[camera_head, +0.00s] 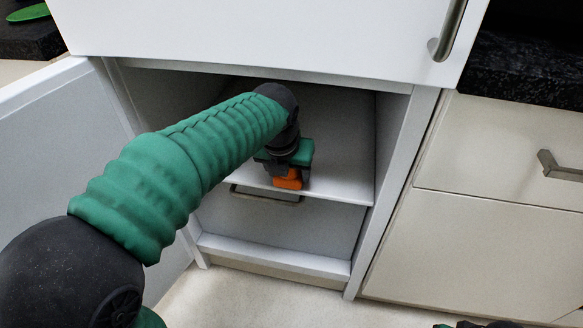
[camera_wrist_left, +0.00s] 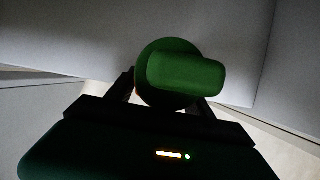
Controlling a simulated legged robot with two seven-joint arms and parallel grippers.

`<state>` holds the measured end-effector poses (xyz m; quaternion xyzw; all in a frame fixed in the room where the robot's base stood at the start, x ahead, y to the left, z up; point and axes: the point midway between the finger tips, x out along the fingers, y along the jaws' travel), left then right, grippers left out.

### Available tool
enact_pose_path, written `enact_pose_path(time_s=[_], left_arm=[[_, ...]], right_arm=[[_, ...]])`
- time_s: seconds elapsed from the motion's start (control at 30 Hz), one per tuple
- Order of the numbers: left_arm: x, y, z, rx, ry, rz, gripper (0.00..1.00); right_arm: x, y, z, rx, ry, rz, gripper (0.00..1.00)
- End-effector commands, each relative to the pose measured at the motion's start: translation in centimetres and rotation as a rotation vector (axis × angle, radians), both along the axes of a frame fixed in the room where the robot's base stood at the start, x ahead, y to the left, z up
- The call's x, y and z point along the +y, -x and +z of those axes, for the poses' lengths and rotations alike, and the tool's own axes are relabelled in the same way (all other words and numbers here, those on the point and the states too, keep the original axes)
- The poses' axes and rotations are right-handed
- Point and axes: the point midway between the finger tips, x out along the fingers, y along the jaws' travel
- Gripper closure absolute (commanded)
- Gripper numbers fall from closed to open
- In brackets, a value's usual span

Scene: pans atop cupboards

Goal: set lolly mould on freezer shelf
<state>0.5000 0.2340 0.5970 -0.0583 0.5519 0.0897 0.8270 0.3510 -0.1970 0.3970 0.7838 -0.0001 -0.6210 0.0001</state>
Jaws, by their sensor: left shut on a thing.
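My left gripper (camera_head: 288,178) reaches into the open white freezer at the front part of the freezer shelf (camera_head: 345,184). It is shut on the lolly mould, whose rounded green top (camera_wrist_left: 185,72) shows between the dark fingers in the left wrist view. In the head view the mould is mostly hidden by my gripper and wrist. An orange part shows at the gripper's end, low over the shelf. I cannot tell whether the mould touches the shelf. A sliver of green and black at the bottom right edge may be my right gripper (camera_head: 478,324); its fingers do not show.
The freezer door (camera_head: 45,125) stands open at the left. A drawer with a metal handle (camera_head: 265,196) sits below the shelf. A white upper door (camera_head: 250,35) hangs above the opening. The shelf is bare to the right of the gripper, up to the side wall.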

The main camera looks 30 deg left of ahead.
Motion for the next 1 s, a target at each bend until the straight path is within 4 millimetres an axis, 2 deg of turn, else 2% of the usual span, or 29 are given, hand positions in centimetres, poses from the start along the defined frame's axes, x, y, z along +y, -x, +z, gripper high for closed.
enact_pose_path(time_s=[0.27,0.43,0.8,0.83,1.0], left_arm=[[0.7,-3.0,-0.3,-0.002,0.000,0.000,1.00],[0.6,-2.9,-0.8,-0.003,-0.001,0.000,1.00],[0.6,-2.8,-0.7,-0.002,0.000,0.000,1.00],[0.6,-2.8,-0.7,0.001,0.000,0.000,0.37],[0.6,-2.8,-0.7,0.000,0.000,0.000,0.18]], right_arm=[[0.0,0.0,-1.5,0.000,0.000,0.000,1.00],[0.0,0.0,-2.9,0.000,0.000,0.000,1.00],[0.0,0.0,-2.9,0.000,0.000,0.000,1.00],[0.0,0.0,-2.9,0.000,0.000,0.000,1.00],[0.0,0.0,-2.9,0.000,0.000,0.000,1.00]])
